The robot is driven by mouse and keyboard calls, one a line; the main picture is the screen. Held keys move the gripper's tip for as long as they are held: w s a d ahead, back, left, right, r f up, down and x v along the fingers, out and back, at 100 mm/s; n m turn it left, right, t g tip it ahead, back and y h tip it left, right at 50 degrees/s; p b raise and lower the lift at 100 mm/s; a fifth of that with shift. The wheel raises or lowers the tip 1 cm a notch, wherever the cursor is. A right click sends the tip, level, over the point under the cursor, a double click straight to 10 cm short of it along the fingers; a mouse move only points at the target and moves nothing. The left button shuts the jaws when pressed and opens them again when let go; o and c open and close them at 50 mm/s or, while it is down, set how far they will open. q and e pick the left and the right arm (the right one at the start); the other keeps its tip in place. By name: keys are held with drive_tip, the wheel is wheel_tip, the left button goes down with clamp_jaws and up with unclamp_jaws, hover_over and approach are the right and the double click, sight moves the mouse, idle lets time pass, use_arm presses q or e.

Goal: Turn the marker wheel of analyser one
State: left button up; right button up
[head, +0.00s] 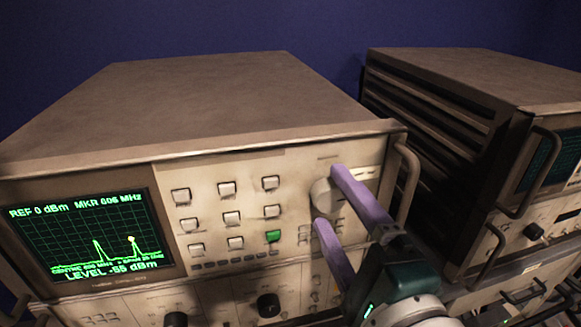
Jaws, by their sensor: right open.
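The analyser (90,166) stands in front of me, with a lit green screen (85,235) at its left. The screen reads REF 0 dBm, MKR 006 MHz and LEVEL -55 dBm, with a yellow marker near the right peak. The pale round marker wheel (322,196) is at the panel's upper right. My right gripper (325,198) is open, its two purple fingers at the wheel, one above right and one below. I cannot tell whether they touch it. The fingers hide part of the wheel. My left gripper is not in view.
Grey square keys (231,218) and one green key (273,236) lie left of the wheel. A handle (407,183) stands out at the analyser's right edge. A second instrument (470,75) with handles stands close on the right. Dark knobs (268,305) sit below.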

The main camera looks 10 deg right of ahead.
drive_tip(key=shift+s, duration=0.1)
drive_tip(key=s+b, duration=0.1)
drive_tip(key=s, duration=0.8)
drive_tip(key=shift+s+d+b, duration=0.15)
drive_tip(key=shift+s+b, duration=0.2)
drive_tip(key=shift+s, duration=0.05)
